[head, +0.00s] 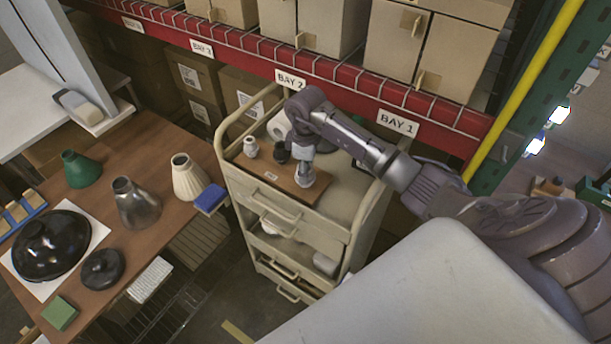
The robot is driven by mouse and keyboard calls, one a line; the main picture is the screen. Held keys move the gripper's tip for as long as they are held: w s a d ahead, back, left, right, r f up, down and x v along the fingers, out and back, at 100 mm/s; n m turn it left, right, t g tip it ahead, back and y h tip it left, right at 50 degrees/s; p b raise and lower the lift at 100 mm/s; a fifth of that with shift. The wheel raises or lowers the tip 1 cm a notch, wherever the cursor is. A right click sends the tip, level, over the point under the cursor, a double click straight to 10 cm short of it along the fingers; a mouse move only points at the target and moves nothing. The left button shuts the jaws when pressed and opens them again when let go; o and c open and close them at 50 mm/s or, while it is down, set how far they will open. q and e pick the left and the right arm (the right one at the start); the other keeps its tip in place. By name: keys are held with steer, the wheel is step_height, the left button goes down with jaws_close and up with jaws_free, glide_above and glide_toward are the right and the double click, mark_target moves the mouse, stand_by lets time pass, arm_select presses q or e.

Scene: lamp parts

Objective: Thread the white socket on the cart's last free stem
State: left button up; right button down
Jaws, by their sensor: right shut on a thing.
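A brown wooden board (262,169) lies on top of the beige cart (233,167). A white socket (250,147) stands at the board's left back, and a black socket (280,153) stands to its right. My right gripper (304,173) points down over the right part of the board. It is shut on a small white socket (304,182), which shows just below the fingers. The gripper hides any stem there, so I cannot tell whether the socket is around it or above it. My left gripper is not in view.
A white roll (278,126) lies at the cart's back. A wooden table (150,243) on the left carries lamp shades, including a cream one (188,177), and a blue sponge (210,199). The red shelf beam (340,95) runs close behind the cart.

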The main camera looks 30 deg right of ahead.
steer(key=m, duration=0.3)
steer(key=shift+s+a+f, duration=0.15)
steer(key=shift+s+f, duration=0.05)
steer(key=shift+f, duration=0.2)
steer(key=shift+a+m, duration=0.2)
steer(key=shift+m, duration=0.5)
steer(key=c, duration=0.6)
jaws_free()
steer(key=shift+w+d, duration=0.1)
steer(key=shift+d, duration=0.1)
steer(key=shift+c, duration=0.2)
steer(key=shift+o, duration=0.5)
steer(key=shift+w, duration=0.2)
steer(key=shift+d+r, duration=0.1)
steer(key=shift+r, duration=0.4)
step_height(320, 180, up, 7)
steer(key=shift+f, duration=0.2)
